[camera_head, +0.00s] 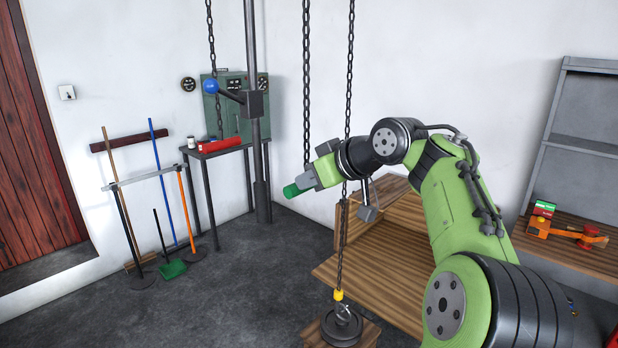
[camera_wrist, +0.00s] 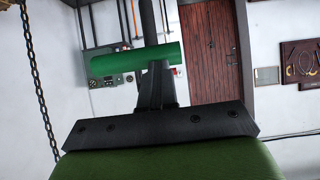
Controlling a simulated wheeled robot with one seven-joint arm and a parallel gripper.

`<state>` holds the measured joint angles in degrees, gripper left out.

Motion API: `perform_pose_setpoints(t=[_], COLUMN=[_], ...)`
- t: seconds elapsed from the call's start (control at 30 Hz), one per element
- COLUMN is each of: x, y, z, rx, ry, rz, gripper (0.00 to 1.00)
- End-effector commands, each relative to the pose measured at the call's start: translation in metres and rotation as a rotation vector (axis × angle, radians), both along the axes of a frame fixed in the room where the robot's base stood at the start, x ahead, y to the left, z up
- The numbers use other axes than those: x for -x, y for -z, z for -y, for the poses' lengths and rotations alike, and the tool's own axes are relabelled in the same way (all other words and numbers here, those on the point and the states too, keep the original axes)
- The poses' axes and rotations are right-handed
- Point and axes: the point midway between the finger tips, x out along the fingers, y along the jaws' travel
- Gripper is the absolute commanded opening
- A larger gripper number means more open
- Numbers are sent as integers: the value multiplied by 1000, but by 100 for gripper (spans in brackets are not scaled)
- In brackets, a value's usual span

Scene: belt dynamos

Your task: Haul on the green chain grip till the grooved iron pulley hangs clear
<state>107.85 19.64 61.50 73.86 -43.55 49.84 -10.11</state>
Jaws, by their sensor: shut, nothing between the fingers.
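The grooved iron pulley (camera_head: 342,327) sits low in the head view, on a small wooden stand (camera_head: 311,334), under a yellow fitting (camera_head: 338,295) on the right chain (camera_head: 345,240).
A wooden bench (camera_head: 372,283) stands behind the right chain. A post (camera_head: 254,120) with a blue-knobbed lever (camera_head: 210,87) and a small table (camera_head: 214,147) stand at the back. Brooms (camera_head: 155,190) lean left; a shelf (camera_head: 575,240) is at right.

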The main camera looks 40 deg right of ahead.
Motion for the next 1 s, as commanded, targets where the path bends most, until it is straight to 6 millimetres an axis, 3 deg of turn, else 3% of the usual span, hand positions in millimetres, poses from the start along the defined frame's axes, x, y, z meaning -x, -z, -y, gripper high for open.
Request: perform_pose_setpoints(t=[0.03, 0.5, 0.73, 1.0], x=[1, 1, 0, -1], y=[33, 177, 223, 242], z=[-1, -1, -1, -2], rx=[-9, -15, -16, -15], ry=[-4, -5, -5, -8], rz=[-20, -25, -24, -21], gripper=[0, 0, 0, 0])
